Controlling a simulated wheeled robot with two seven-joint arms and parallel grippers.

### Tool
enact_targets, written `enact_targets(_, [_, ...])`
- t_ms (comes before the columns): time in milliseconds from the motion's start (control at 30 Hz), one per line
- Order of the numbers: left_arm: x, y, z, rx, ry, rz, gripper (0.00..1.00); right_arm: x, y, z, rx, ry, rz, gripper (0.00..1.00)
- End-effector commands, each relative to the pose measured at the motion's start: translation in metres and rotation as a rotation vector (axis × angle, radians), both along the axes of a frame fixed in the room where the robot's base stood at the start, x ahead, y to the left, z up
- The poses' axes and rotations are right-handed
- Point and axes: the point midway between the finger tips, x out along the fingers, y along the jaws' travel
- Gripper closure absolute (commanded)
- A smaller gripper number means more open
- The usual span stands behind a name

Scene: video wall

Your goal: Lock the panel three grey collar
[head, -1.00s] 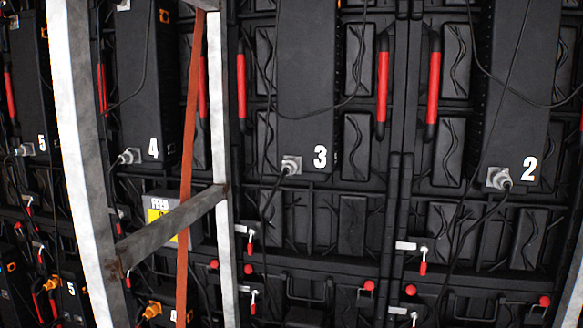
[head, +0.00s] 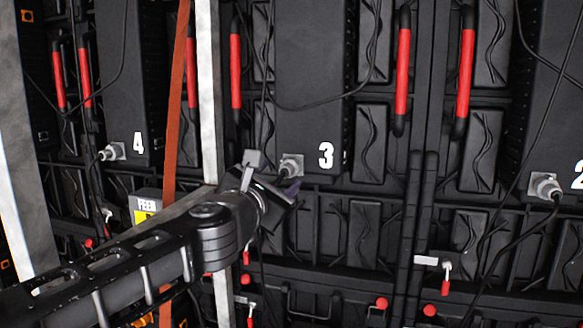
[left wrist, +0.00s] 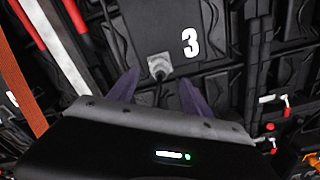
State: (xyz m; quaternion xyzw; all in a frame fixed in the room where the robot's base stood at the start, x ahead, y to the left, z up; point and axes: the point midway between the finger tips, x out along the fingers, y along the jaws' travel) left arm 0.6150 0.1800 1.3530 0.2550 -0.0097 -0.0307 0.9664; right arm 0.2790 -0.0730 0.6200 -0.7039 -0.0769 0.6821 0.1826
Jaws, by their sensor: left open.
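The grey collar (head: 291,165) of panel three sits at the bottom of the black box marked 3 (head: 312,95). In the left wrist view the collar (left wrist: 158,66) shows just beyond and between the two purple-grey fingertips, with a dark cable hanging from it. My left gripper (head: 285,192) is in front of the wall, just below and beside the collar in the head view. My right gripper is in neither view.
A pale metal ladder rail (head: 208,90) and an orange strap (head: 177,100) stand left of the box. Similar grey connectors sit on panel four (head: 114,152) and panel two (head: 545,187). Red handles (head: 402,70) and loose cables lie along the wall.

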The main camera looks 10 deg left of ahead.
Motion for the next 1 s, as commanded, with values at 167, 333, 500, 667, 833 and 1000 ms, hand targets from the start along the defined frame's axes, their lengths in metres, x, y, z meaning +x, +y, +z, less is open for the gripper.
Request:
enact_targets(167, [0.001, 0.000, -0.001, 0.004, 0.002, 0.000, 0.42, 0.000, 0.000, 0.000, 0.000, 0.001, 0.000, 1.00])
enact_targets(333, [0.006, -0.001, -0.001, 0.005, 0.003, 0.001, 0.42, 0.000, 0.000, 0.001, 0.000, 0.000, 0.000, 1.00])
enact_targets(500, [0.026, -0.002, -0.003, 0.007, 0.005, 0.001, 0.42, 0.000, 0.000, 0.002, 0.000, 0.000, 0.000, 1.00])
enact_targets(667, [0.051, -0.004, -0.002, 0.006, 0.005, -0.001, 0.42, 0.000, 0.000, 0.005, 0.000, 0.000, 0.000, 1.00])
enact_targets(833, [0.072, -0.005, -0.002, 0.007, 0.004, 0.001, 0.42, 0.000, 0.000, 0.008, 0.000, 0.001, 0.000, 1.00])
enact_targets(1000, [0.079, -0.005, -0.002, 0.007, 0.003, 0.001, 0.42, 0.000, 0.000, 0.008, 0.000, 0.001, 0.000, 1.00])
